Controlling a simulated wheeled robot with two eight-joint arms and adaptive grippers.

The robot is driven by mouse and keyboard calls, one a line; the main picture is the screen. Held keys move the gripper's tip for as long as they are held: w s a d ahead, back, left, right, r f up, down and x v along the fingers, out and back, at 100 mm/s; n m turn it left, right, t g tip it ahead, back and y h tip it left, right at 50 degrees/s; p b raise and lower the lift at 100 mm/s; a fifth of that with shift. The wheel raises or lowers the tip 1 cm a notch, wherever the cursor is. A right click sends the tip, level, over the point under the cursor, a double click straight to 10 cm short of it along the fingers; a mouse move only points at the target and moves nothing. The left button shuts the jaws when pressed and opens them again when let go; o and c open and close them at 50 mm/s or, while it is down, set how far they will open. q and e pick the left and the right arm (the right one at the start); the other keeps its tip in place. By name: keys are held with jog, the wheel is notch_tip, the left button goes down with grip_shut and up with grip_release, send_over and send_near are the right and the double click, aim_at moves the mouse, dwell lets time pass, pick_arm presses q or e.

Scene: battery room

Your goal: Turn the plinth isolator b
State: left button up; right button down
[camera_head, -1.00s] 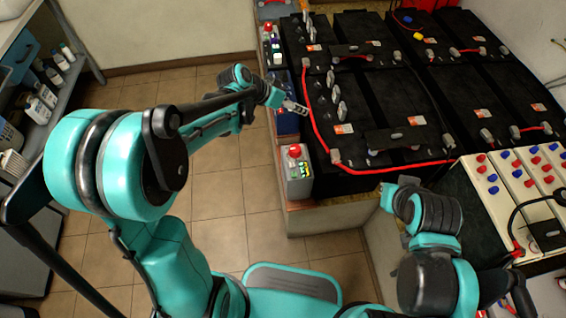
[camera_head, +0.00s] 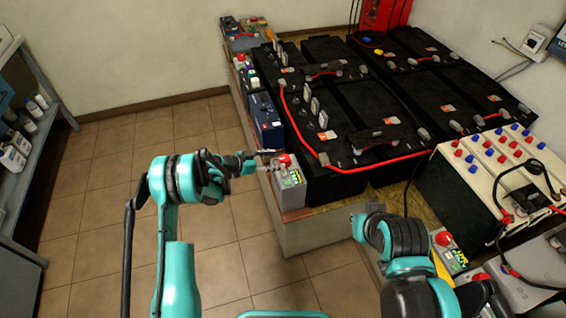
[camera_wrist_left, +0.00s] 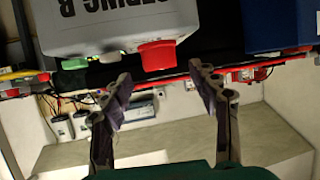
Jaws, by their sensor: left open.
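The isolator is a grey box (camera_head: 289,190) with a red knob (camera_head: 285,160) and green parts, at the near left corner of the battery plinth. In the left wrist view the grey box (camera_wrist_left: 105,25) appears upside down, lettered "STRING B", with its red knob (camera_wrist_left: 157,54) and a green button. My left gripper (camera_head: 266,162) is open beside the knob. In the wrist view its fingertips (camera_wrist_left: 162,78) stand on either side of the knob, apart from it. My right arm's end (camera_head: 368,215) is near the plinth's front; its fingers cannot be made out.
A dark blue box (camera_head: 266,118) stands behind the isolator, with another red-knobbed grey box (camera_head: 241,63) farther back. Black batteries (camera_head: 345,110) with red cables fill the plinth. Another red-knobbed unit (camera_head: 449,250) is by my right arm. Tiled floor (camera_head: 105,200) at left is clear.

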aim_at(282, 159)
pick_arm(q)
jog(key=b+x, duration=0.1)
jog(key=x, duration=0.4)
jog(key=shift+w+d+f, duration=0.1)
jog(key=shift+w+d, duration=0.05)
jog(key=c, duration=1.2)
